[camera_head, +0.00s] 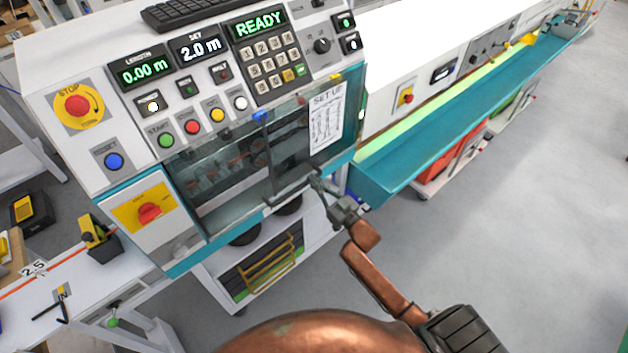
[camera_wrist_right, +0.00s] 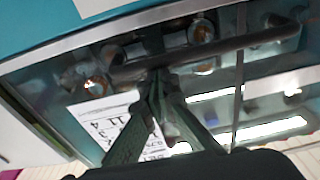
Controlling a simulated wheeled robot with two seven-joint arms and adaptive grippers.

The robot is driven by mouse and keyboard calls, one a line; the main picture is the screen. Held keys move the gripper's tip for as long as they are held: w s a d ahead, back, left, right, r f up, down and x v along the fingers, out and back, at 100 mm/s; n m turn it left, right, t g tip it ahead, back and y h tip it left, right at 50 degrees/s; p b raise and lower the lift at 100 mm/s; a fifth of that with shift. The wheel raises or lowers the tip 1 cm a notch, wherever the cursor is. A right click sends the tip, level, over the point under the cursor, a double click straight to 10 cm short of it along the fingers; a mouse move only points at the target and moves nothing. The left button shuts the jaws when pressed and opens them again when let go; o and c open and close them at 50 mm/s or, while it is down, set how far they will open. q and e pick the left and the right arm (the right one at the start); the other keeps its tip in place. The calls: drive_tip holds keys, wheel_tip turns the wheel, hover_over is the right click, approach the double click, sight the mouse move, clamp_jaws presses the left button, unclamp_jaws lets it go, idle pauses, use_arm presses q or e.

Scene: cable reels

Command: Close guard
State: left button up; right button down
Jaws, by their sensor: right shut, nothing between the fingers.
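The guard (camera_head: 228,165) is a clear panel on the front of the machine, under the READY display. It lies across the opening, and rollers show behind it. I cannot tell whether it is fully seated. Its dark bar handle (camera_head: 292,190) runs along the lower edge and crosses the right wrist view (camera_wrist_right: 205,50). My right gripper (camera_head: 318,184) is at the right end of the handle. In the wrist view its fingertips (camera_wrist_right: 158,80) are together, at or just beside the bar, with nothing between them; contact is unclear. My left gripper is out of view.
The control panel has a red stop button (camera_head: 78,106), a keypad (camera_head: 270,65) and a blue reset button (camera_head: 114,161). A teal trough (camera_head: 440,140) extends to the right. A side bench (camera_head: 60,315) stands at the left. Open floor (camera_head: 540,220) lies at the right.

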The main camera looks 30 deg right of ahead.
drive_tip(key=shift+f, duration=0.6)
wheel_tip(320, 180, up, 5)
drive_tip(key=p, duration=0.4)
drive_tip(key=v, duration=0.9)
drive_tip(key=shift+b, duration=0.4)
drive_tip(key=shift+s, duration=0.1)
